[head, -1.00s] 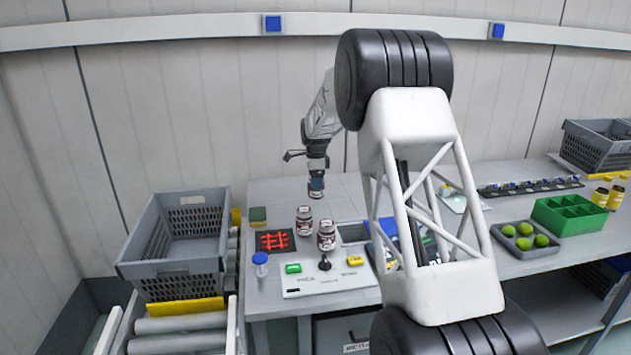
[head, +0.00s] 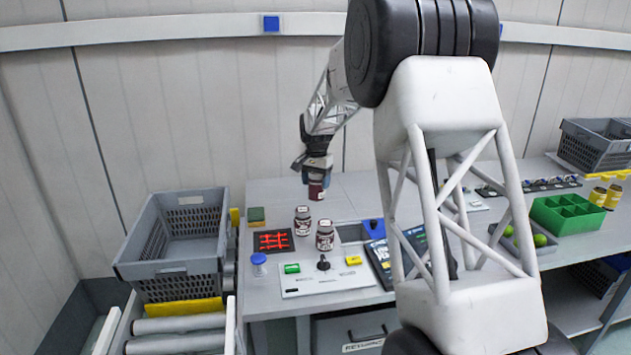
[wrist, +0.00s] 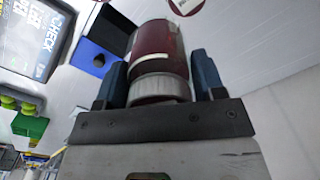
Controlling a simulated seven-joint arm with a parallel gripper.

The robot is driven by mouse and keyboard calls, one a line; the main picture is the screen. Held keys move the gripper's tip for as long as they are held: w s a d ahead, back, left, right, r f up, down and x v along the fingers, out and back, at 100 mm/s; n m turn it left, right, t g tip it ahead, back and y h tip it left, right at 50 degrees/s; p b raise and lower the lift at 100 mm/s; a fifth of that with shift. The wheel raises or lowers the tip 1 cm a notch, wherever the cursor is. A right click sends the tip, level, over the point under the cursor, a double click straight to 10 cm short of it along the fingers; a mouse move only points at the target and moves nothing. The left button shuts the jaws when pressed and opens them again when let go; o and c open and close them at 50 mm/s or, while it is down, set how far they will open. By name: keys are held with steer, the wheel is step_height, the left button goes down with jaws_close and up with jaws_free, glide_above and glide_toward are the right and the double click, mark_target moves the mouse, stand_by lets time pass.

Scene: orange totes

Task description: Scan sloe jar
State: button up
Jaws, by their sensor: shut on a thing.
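My gripper (head: 317,177) is shut on a dark red jar (head: 316,191) and holds it above the bench, behind two standing jars. In the wrist view the held jar (wrist: 158,42) lies between the blue fingers (wrist: 160,75), its ribbed white lid nearest the palm; its label text is not readable. Two similar dark red jars with pale lids, the left jar (head: 302,221) and the right jar (head: 325,236), stand upright on the bench. A black scanner pad with glowing red lines (head: 273,241) lies left of them. I cannot tell which jar is sloe.
A control panel (head: 325,278) with a green button (head: 292,268), a black knob and a yellow button (head: 353,260) is at the front. A blue-capped container (head: 259,265) stands left of it. A grey crate (head: 180,240) is left. A green divided tray (head: 568,215) is right.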

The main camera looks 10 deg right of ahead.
mark_target(314, 181)
steer(key=shift+s+a+r+n, duration=0.15)
steer(key=shift+s+n, duration=0.3)
steer(key=shift+n, duration=0.1)
steer(key=shift+s+a+r+n, duration=0.1)
steer(key=shift+s+r+n, duration=0.05)
steer(key=shift+s+n, duration=0.35)
steer(key=shift+s+a+r+n, duration=0.2)
steer(key=shift+s+a+n, duration=0.1)
steer(key=shift+s+n, duration=0.2)
steer(key=a+f+m, duration=0.2)
steer(key=a+m, duration=1.2)
steer(key=m, duration=0.1)
steer(key=shift+w+a+f+m, duration=0.2)
steer(key=shift+w+f+m, duration=0.05)
steer(key=shift+f+m, duration=0.15)
steer(key=shift+f, duration=0.15)
step_height(314, 181, down, 8)
steer(key=shift+f, duration=0.15)
stand_by(0.5)
